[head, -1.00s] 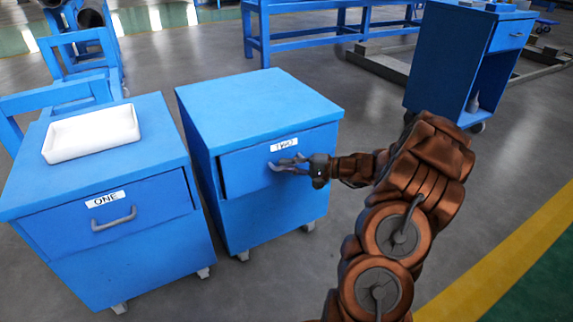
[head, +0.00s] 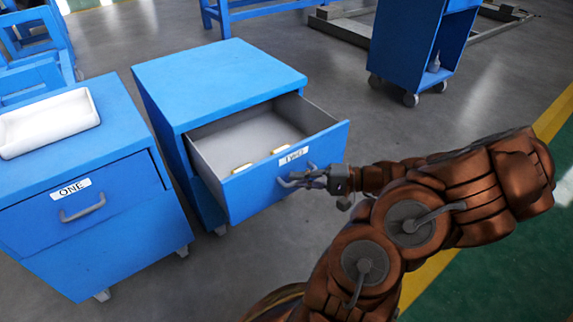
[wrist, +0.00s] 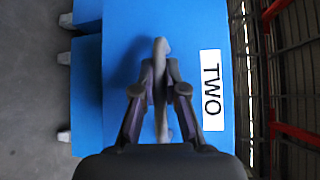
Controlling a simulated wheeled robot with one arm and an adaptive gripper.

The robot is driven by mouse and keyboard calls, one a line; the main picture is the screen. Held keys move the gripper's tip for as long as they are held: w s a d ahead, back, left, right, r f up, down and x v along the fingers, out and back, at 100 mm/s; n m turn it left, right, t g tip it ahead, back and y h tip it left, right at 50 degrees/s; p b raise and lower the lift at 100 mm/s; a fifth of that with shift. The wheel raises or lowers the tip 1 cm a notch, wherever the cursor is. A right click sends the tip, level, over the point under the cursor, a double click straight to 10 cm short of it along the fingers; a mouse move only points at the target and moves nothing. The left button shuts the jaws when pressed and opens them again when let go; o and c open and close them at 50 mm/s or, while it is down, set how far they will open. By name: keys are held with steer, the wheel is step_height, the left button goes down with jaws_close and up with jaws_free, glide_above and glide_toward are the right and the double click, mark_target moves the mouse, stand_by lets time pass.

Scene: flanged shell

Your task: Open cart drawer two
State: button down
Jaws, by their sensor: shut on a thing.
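The blue cart with drawer two (head: 218,82) stands in the middle of the head view. Its drawer two (head: 262,184) is pulled well out, and its grey inside shows with two small yellowish things in it. A white label reading TWO (head: 293,156) is on the drawer front; it also shows in the wrist view (wrist: 212,90). My gripper (head: 300,180) is at the drawer front. In the wrist view my gripper (wrist: 160,92) has its fingers on both sides of the grey handle (wrist: 161,58), shut on it.
Cart one (head: 100,225) stands to the left with its drawer shut and a white tray (head: 48,122) on top. Another blue cart (head: 415,45) stands at the back right. Grey floor lies open between them.

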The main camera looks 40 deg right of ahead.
steer(key=shift+s+a, duration=0.15)
steer(key=shift+s, duration=1.7)
steer(key=c, duration=1.2)
jaws_free()
steer(key=shift+s, duration=0.1)
steer(key=v, duration=1.2)
